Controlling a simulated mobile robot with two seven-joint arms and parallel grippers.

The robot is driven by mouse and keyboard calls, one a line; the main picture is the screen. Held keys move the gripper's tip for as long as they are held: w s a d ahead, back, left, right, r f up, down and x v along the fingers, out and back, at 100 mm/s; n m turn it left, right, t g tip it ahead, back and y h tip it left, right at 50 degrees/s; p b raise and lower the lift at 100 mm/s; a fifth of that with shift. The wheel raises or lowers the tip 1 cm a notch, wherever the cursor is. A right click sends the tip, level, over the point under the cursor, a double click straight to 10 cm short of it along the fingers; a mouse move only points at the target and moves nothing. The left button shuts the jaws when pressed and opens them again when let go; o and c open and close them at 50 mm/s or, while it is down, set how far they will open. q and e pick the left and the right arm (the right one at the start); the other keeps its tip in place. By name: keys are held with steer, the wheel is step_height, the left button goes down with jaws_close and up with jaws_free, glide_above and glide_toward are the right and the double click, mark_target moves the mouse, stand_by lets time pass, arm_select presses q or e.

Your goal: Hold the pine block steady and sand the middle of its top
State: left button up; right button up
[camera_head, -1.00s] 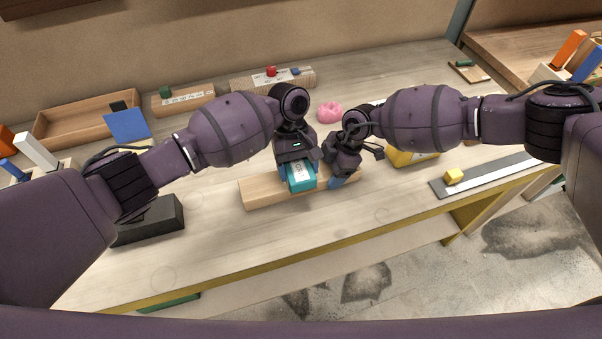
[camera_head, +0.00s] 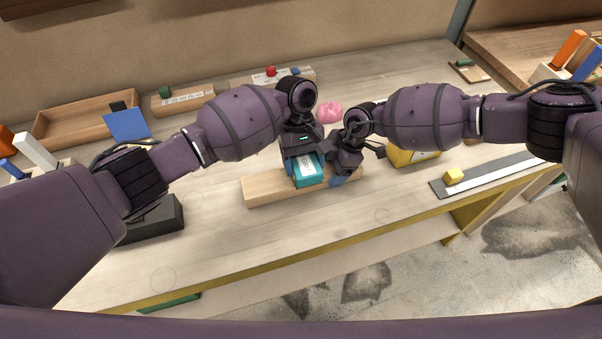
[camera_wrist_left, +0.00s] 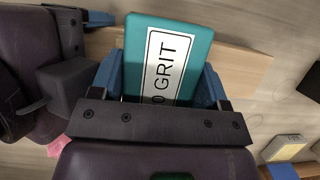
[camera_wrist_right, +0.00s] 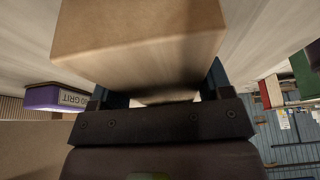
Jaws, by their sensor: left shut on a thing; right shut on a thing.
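The pine block (camera_head: 266,190) lies lengthwise on the workbench in the head view. My left gripper (camera_head: 306,178) is shut on a teal sanding block (camera_head: 309,171) with a white label, over the block's top right of its middle. In the left wrist view the teal block (camera_wrist_left: 196,45) reads "0 GRIT" between the blue fingers, with the pine (camera_wrist_left: 240,70) behind it. My right gripper (camera_head: 340,180) is shut on the pine block's right end. In the right wrist view the pine (camera_wrist_right: 140,30) fills the space before the fingers. The teal block's underside is hidden.
A yellow block (camera_head: 412,156) sits behind my right wrist, and a pink lump (camera_head: 329,112) lies behind the grippers. A black box (camera_head: 156,222) is to the left. The bench front is clear.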

arm_select(q)
steer(key=shift+d+r, duration=0.2)
steer(key=shift+r, duration=0.65)
steer(key=shift+d+r, duration=0.2)
steer(key=shift+r, duration=0.7)
steer(key=shift+d+r, duration=0.2)
steer(key=shift+r, duration=0.65)
steer(key=shift+a+f, duration=0.15)
steer(key=shift+a, duration=0.1)
steer(key=shift+s+a, duration=0.1)
steer(key=shift+a, duration=0.15)
steer(key=shift+s+a, duration=0.2)
steer(key=shift+a, duration=0.4)
steer(key=shift+s+a, duration=0.2)
steer(key=shift+a, duration=0.35)
steer(key=shift+f, duration=0.15)
steer(key=shift+f, duration=2.25)
steer(key=shift+f, duration=0.75)
